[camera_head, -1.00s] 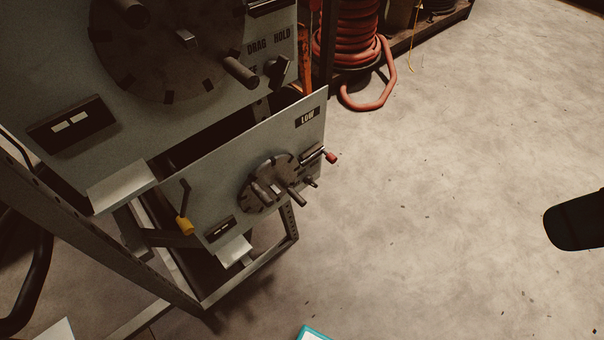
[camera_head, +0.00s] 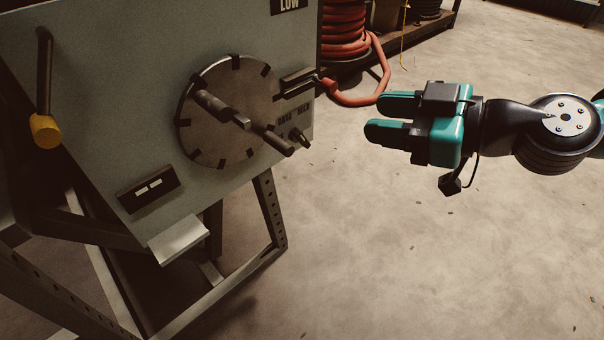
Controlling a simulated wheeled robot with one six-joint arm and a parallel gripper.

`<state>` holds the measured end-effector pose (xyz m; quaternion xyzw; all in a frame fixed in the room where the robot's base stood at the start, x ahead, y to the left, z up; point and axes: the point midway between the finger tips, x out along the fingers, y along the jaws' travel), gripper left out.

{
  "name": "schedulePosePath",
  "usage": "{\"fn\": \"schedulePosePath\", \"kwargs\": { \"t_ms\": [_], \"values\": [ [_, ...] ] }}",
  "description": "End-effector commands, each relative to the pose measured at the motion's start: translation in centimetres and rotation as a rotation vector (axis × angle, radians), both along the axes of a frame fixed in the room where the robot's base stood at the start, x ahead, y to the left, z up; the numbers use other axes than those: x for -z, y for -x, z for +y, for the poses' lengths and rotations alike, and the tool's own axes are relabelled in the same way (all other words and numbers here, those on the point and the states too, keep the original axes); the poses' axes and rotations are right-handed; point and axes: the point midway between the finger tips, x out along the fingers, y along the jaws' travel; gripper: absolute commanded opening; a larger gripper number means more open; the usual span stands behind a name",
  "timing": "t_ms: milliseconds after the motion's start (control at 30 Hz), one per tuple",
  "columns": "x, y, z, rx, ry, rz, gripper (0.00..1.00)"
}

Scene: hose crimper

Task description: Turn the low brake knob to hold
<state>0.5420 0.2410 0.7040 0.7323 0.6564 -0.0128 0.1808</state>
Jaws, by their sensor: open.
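The grey LOW panel (camera_head: 110,90) fills the left of the view, with its LOW label (camera_head: 288,4) at the top edge. The small dark brake knob (camera_head: 301,138) sits at the panel's right edge, under the DRAG and HOLD lettering. Its exact pointing is too small to tell. My gripper (camera_head: 376,117) is at the right, its two teal fingers apart and pointing left toward the panel. It is empty, at about knob height in the picture, clear to the right of the knob.
A notched disc (camera_head: 217,135) with a hub and a protruding crank handle (camera_head: 274,141) is left of the knob. A yellow-ended lever (camera_head: 45,130) hangs at left. A red hose (camera_head: 345,35) coils behind. Open floor lies right.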

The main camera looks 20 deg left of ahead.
Motion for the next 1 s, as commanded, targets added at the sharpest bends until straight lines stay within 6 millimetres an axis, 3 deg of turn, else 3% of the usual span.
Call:
{"fn": "schedulePosePath", "kwargs": {
  "t_ms": [33, 100, 300, 400, 500, 667, 1000],
  "values": [
    [5.0, -0.8, 0.5, 0.014, -0.033, -0.037, 0.41],
    [8.1, -2.0, 1.0, 0.041, -0.079, -0.099, 0.41],
    [15.4, -4.8, 1.7, 0.137, -0.157, -0.24, 0.41],
    [17.5, -5.7, 1.8, 0.177, -0.173, -0.284, 0.41],
    [18.6, -6.2, 1.8, 0.201, -0.178, -0.309, 0.41],
    [18.8, -6.8, 2.6, 0.211, -0.18, -0.325, 0.41],
    [18.6, -9.3, 9.0, 0.208, -0.182, -0.327, 0.41]
  ]
}}
